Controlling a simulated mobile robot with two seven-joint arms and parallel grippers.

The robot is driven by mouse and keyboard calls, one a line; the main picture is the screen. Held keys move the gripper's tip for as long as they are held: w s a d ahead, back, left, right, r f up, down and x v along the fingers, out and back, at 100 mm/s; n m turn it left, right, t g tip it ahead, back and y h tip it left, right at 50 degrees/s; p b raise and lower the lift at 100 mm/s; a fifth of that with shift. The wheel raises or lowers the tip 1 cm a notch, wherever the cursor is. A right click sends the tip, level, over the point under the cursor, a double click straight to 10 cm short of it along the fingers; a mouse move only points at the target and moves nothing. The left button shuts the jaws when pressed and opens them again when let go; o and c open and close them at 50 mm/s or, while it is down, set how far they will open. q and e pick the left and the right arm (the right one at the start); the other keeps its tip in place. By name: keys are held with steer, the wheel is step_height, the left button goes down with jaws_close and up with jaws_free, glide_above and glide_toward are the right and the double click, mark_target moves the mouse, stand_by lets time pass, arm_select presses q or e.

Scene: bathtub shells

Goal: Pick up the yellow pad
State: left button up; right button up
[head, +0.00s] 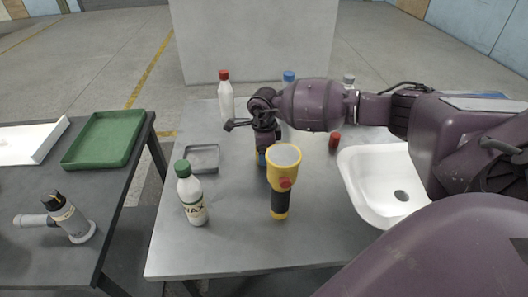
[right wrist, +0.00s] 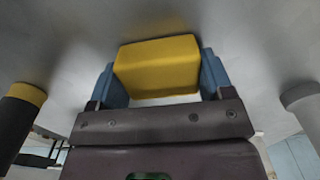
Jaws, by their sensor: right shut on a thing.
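The yellow pad (right wrist: 158,66) is a small block between the two blue fingers of my right gripper (right wrist: 157,78) in the right wrist view. The fingers press on its two sides. In the head view my right gripper (head: 261,158) points down at the middle of the grey table, behind the yellow flashlight. The pad is hidden there by the gripper and flashlight. I cannot tell whether the pad touches the tabletop. My left gripper is not in view.
The yellow-black flashlight (head: 281,185) stands close in front of my gripper. A green-capped bottle (head: 191,195), grey tray (head: 202,158) and red-capped bottle (head: 226,100) are to its left. A white basin (head: 358,188) is right. The table's front (head: 235,250) is clear.

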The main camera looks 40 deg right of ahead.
steer(key=shift+r, duration=0.15)
step_height(320, 180, up, 20)
steer(key=p, duration=0.2)
stand_by(0.3)
